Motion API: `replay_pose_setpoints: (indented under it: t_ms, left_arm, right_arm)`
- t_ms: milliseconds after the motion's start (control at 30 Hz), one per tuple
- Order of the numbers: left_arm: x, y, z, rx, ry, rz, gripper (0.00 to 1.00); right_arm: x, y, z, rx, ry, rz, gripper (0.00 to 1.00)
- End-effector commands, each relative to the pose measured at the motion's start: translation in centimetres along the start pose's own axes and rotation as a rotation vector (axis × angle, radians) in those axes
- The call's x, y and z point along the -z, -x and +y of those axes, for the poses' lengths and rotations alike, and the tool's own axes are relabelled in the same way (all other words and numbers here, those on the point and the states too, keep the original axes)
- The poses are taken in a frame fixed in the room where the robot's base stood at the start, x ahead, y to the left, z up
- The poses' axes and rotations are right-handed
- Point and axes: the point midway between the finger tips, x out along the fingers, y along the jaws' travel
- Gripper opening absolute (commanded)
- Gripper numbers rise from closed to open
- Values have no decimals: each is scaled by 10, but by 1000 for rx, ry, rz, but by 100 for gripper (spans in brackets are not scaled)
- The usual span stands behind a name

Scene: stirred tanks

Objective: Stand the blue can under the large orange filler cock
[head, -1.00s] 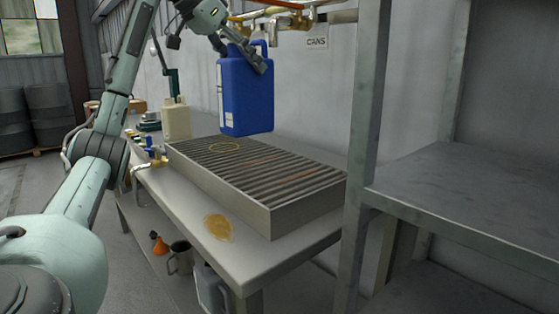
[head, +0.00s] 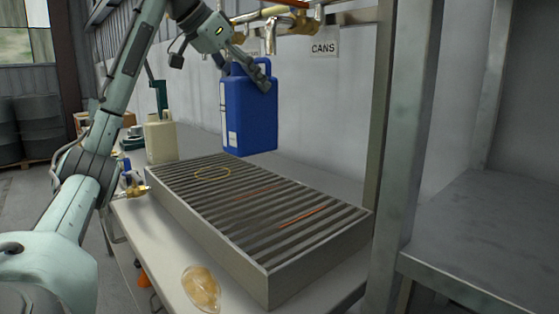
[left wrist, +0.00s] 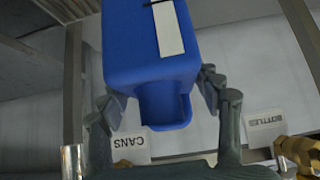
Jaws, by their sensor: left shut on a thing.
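The blue can (head: 248,112) hangs upright in my left gripper (head: 250,78), clear above the slatted drip tray (head: 265,268). In the left wrist view, the fingers (left wrist: 165,105) are shut around the handle end of the blue can (left wrist: 145,45). An orange lever (head: 291,3) shows at the top edge of the head view on the brass pipe (head: 262,13), above and right of the can; most of that cock is cut off. A metal spout (head: 270,40) hangs behind the can's top. My right gripper is out of view.
A CANS sign (head: 325,48) is on the wall. The tray carries a yellow ring (head: 212,173) and an orange-red line (head: 303,214). A cream can (head: 160,138) stands beyond the tray. A grey shelf post (head: 402,150) rises at right. An amber puddle (head: 201,288) lies on the bench.

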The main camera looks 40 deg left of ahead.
Motion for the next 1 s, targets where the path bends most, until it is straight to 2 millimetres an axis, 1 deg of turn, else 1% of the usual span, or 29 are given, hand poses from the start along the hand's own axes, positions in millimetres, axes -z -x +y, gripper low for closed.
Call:
replay_pose_setpoints:
  t_ms: [33, 100, 300, 433, 467, 500, 667, 833, 900, 1000]
  left_arm:
    - [-6, -7, 12, 5, -6, -5, 14]
    - [-12, -15, 28, 3, -6, -7, 14]
    - [-28, -36, 73, 1, -6, -4, 14]
    - [-35, -45, 93, 0, -4, -1, 14]
    - [-36, -46, 95, 0, -2, -1, 14]
    - [-37, -47, 93, 0, 1, 1, 14]
    - [-41, -51, 93, 0, 1, 0, 14]
    - [-52, -62, 93, 1, 0, -1, 14]
    - [-59, -69, 93, 0, 0, -1, 14]
    - [-62, -73, 93, 0, 0, -1, 14]
  right_arm:
    - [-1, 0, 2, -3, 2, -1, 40]
    - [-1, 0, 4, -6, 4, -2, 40]
    - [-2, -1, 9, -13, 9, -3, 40]
    - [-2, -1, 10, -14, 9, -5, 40]
    - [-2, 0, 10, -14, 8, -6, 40]
    - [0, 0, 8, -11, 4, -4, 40]
    - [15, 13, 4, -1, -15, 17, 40]
    - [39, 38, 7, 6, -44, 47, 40]
    - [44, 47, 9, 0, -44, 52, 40]
    - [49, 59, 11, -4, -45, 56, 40]
